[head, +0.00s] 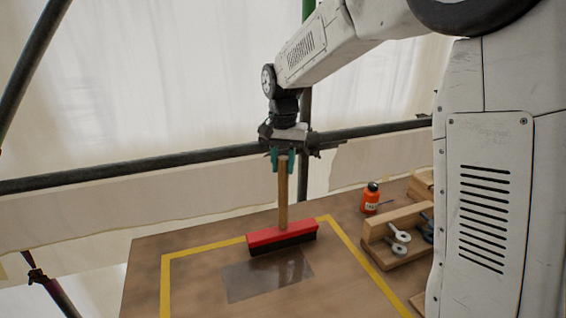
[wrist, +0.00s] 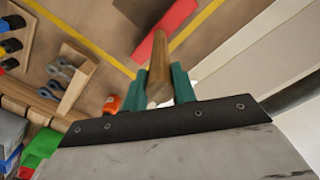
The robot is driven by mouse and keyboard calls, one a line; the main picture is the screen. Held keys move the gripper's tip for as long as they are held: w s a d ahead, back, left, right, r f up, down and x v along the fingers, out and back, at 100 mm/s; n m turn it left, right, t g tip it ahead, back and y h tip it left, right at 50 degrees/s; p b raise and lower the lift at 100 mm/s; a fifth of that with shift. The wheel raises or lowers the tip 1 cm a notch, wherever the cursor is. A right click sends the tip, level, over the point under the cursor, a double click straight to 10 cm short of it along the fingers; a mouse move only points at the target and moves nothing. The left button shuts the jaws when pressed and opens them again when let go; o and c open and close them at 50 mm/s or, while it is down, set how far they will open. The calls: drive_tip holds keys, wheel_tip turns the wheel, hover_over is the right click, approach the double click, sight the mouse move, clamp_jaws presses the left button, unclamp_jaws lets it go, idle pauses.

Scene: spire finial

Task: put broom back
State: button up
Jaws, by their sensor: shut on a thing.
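The broom has a wooden handle (head: 283,195) and a red head (head: 282,236) with dark bristles. It is upright above the wooden table, near the yellow tape outline; I cannot tell whether the bristles touch the surface. My gripper (head: 283,160) has green fingers and is shut on the top of the handle.
A dark translucent rectangle (head: 267,275) lies inside the yellow tape (head: 166,285). An orange bottle (head: 370,198) and a wooden rack (head: 392,232) with metal eye-ended parts (head: 399,243) stand at the right. Scaffold poles (head: 130,170) and pale sheeting run behind the table.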

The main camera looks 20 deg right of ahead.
drive_tip(key=o, duration=0.9)
drive_tip(key=shift+o, duration=0.2)
wheel_tip(320, 180, up, 11)
drive_tip(key=shift+r, duration=0.65)
drive_tip(key=shift+s, duration=0.3)
drive_tip(key=s+d+n, duration=0.2)
drive_tip(key=s+n, duration=0.2)
drive_tip(key=s, duration=1.5)
drive_tip(key=s+f+n, duration=0.1)
drive_tip(key=s+f, duration=0.3)
drive_tip(key=s, duration=0.3)
drive_tip(key=s+d+f+n+t, duration=0.1)
drive_tip(key=s+f, duration=0.4)
drive_tip(key=s, duration=0.2)
drive_tip(key=shift+s+n, duration=0.2)
drive_tip(key=shift+n, duration=0.2)
